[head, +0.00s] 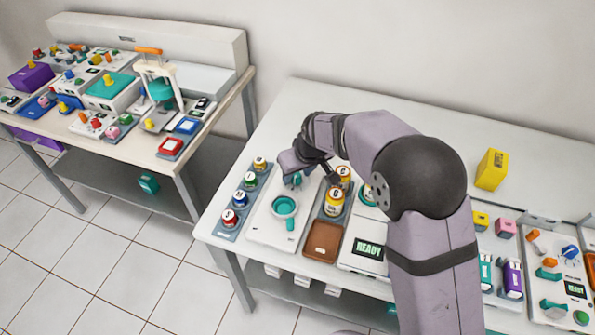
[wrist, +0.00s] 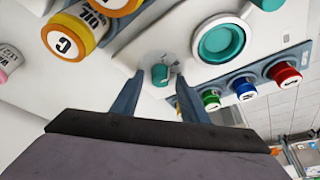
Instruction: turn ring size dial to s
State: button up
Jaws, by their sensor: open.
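A small teal knob (wrist: 160,74), which looks like the dial, stands on the white panel in the wrist view. My gripper (wrist: 158,88) is open, with its two blue-grey fingers on either side of the knob and gaps showing between. I cannot tell how far the fingertips are above the panel. Any size letters around the knob are not readable, so its setting cannot be told. In the head view my gripper (head: 296,177) is over the back of the white unit (head: 262,228), and largely covers the knob.
A round teal dish (wrist: 220,40) lies close beside the knob. A brown tray (head: 322,242) is at the front.

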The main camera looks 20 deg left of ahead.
grip_shut()
